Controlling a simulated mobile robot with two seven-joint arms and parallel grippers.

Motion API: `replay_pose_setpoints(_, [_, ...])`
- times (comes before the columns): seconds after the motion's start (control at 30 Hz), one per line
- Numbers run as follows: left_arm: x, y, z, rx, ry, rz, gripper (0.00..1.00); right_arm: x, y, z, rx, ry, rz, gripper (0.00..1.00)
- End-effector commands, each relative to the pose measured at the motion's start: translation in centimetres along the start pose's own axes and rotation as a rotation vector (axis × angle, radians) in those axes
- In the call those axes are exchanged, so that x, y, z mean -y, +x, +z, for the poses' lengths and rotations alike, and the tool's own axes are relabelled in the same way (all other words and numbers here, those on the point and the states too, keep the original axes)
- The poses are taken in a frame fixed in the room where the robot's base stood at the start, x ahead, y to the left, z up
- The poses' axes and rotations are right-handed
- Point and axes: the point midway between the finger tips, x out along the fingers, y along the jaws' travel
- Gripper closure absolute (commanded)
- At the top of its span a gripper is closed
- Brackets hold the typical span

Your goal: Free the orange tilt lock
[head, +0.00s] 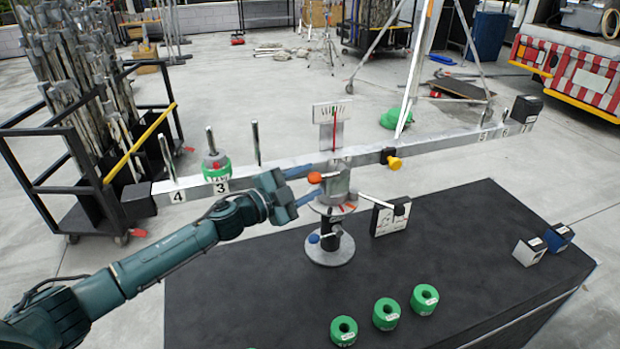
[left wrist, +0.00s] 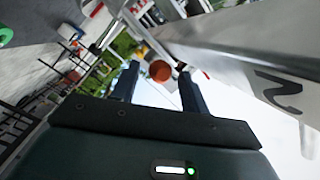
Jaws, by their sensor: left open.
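The orange tilt lock (head: 315,178) is a round orange knob on the grey post under the balance beam (head: 285,165). My left gripper (head: 307,183) reaches in from the left, open, its two blue fingers pointing at the knob. In the left wrist view the orange knob (left wrist: 160,71) appears between the open fingertips (left wrist: 158,76). I cannot tell whether the fingers touch it. The beam slopes up to the right. A green weight (head: 215,168) sits on the peg by label 3. My right gripper is out of view.
Three green ring weights (head: 386,313) lie on the black table top (head: 260,290). A blue knob (head: 314,239) is lower on the post, a yellow knob (head: 394,163) on the beam. Two small blocks (head: 529,251) stand at the table's right. A cart of stands (head: 85,130) is at left.

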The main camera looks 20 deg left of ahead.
Motion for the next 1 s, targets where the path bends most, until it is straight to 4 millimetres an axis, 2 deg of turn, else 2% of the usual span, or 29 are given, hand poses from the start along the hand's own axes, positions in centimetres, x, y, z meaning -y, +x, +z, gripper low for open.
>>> replay_pose_setpoints(0.13, [0.04, 1.00, -0.05, -0.001, -0.001, 0.000, 0.55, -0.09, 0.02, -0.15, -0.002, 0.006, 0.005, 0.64])
replay_pose_setpoints(0.43, [-0.03, 1.13, -0.01, 0.000, -0.001, 0.001, 0.56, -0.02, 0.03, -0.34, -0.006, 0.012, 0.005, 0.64])
replay_pose_setpoints(1.0, [-0.03, 1.10, -0.02, 0.000, -0.001, 0.001, 1.00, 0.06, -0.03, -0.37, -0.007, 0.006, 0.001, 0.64])
